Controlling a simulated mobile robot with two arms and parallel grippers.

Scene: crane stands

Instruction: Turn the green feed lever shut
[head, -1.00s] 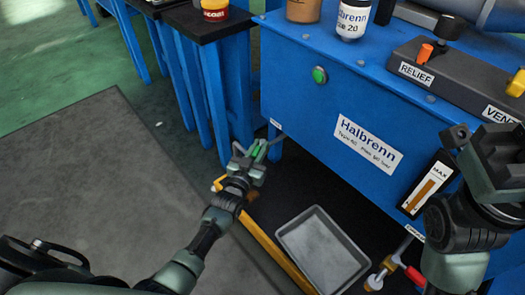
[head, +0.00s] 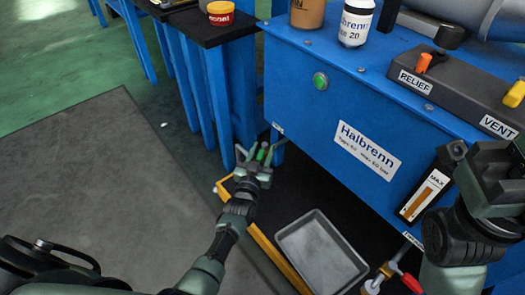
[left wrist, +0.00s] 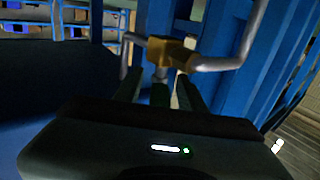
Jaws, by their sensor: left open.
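My left gripper (head: 256,155) is low by the near left leg of the blue Halbrenn cabinet (head: 300,110). Its fingers are open and apart. The green feed lever (head: 262,152) shows as a small bright green piece between the fingertips, partly hidden by them; I cannot tell if they touch it. In the left wrist view, a brass valve body (left wrist: 168,50) with a bent grey pipe stands just beyond the fingers; the lever is hard to make out there. My right gripper is at the right edge of the head view, away from the lever, and its jaw state is unclear.
A grey tray (head: 322,253) lies on the dark floor mat behind a yellow bar (head: 272,252). A second valve with a red handle (head: 411,283) is at the lower right. Blue table legs (head: 190,85) stand left of the cabinet. The grey floor at left is clear.

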